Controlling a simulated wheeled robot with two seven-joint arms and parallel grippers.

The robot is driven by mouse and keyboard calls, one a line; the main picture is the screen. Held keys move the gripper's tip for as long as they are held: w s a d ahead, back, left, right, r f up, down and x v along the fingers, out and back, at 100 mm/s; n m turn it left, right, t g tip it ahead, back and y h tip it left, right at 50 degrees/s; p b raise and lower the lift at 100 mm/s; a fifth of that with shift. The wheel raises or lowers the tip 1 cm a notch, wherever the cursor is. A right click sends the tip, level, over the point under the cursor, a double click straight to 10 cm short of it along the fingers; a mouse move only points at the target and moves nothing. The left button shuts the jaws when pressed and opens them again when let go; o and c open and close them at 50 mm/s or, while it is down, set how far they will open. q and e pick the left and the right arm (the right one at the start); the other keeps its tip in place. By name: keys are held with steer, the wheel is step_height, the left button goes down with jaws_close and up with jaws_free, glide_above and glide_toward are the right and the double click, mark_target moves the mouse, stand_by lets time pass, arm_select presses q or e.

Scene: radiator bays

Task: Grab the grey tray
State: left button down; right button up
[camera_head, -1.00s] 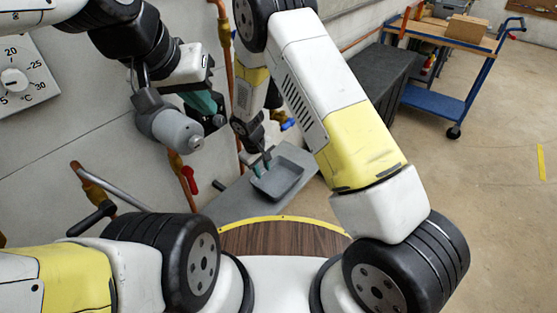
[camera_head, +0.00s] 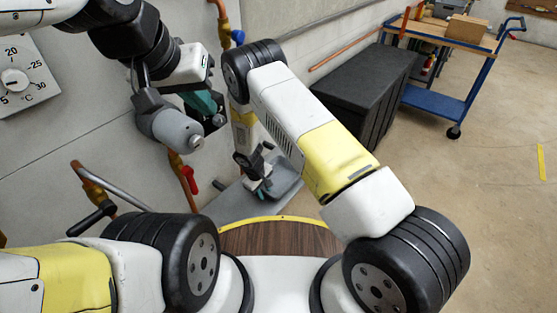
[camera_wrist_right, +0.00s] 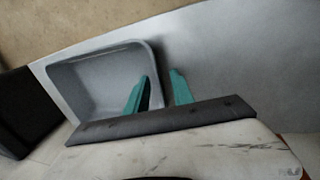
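The grey tray (camera_head: 288,178) lies on a grey shelf below the wall, partly hidden by my right gripper in the head view. In the right wrist view the tray (camera_wrist_right: 85,85) is shallow, empty and rounded at the corners. My right gripper (camera_head: 262,188) is at the tray's left side. Its teal fingers (camera_wrist_right: 160,76) are apart, one inside the tray and one outside, with the side wall between them. Contact with the wall is not clear. My left gripper (camera_head: 204,103) hangs by the wall, away from the tray; its fingertips are mostly hidden.
A black chest (camera_head: 365,95) is beyond my right arm. A blue cart (camera_head: 440,100) stands at the back right. The floor at right is clear.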

jaws_close()
stand_by(1.4)
